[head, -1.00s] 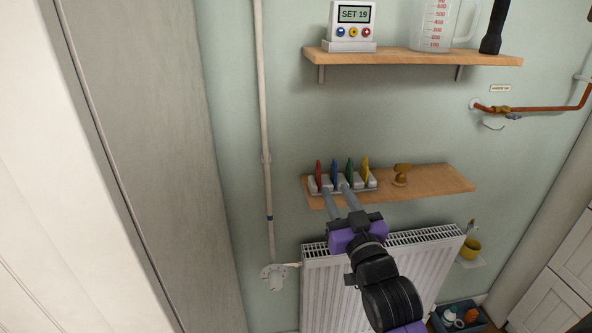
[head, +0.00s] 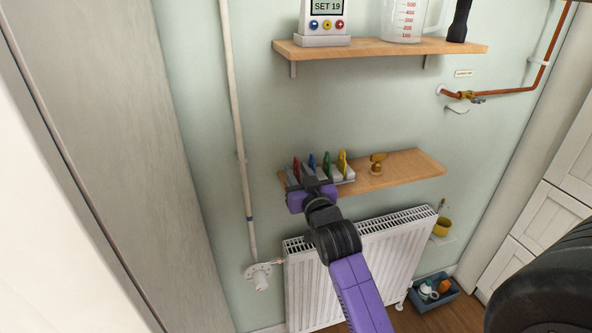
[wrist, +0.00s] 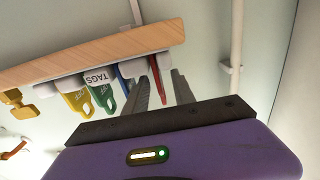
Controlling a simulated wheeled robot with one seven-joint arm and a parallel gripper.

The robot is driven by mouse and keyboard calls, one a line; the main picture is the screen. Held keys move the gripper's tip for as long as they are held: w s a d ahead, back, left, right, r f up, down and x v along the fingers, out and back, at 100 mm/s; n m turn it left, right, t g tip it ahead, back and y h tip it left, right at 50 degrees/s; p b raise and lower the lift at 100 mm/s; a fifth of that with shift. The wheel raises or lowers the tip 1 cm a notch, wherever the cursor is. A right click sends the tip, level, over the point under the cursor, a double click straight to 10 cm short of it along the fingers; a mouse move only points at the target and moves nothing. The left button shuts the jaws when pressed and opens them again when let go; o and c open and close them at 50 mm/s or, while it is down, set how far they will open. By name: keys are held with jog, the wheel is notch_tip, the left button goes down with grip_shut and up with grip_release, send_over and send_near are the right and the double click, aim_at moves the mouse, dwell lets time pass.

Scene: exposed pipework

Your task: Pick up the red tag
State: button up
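The red tag (head: 296,163) stands at the left end of a white rack (head: 346,177) on the lower wooden shelf. In the wrist view the red tag (wrist: 158,78) shows edge-on between my two fingers. My gripper (head: 299,177) is at the front left of the rack. In the wrist view my gripper (wrist: 162,88) is open, with a visible gap on both sides of the red tag. The blue tag (head: 312,161), green tag (head: 327,164) and yellow tag (head: 342,161) stand to its right. My fingers partly hide the rack's left end.
A brass fitting (head: 377,163) stands on the lower shelf (head: 415,170) right of the rack. A radiator (head: 375,258) is below it. The upper shelf (head: 380,49) holds a display unit, a jug and a torch. A white vertical pipe (head: 238,130) runs left of the shelves.

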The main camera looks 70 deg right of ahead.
jog(key=shift+w+d, duration=0.4)
jog(key=shift+d, duration=0.1)
grip_shut()
jog(key=shift+r, duration=0.1)
notch_tip(320, 180, up, 20)
dwell(0.4)
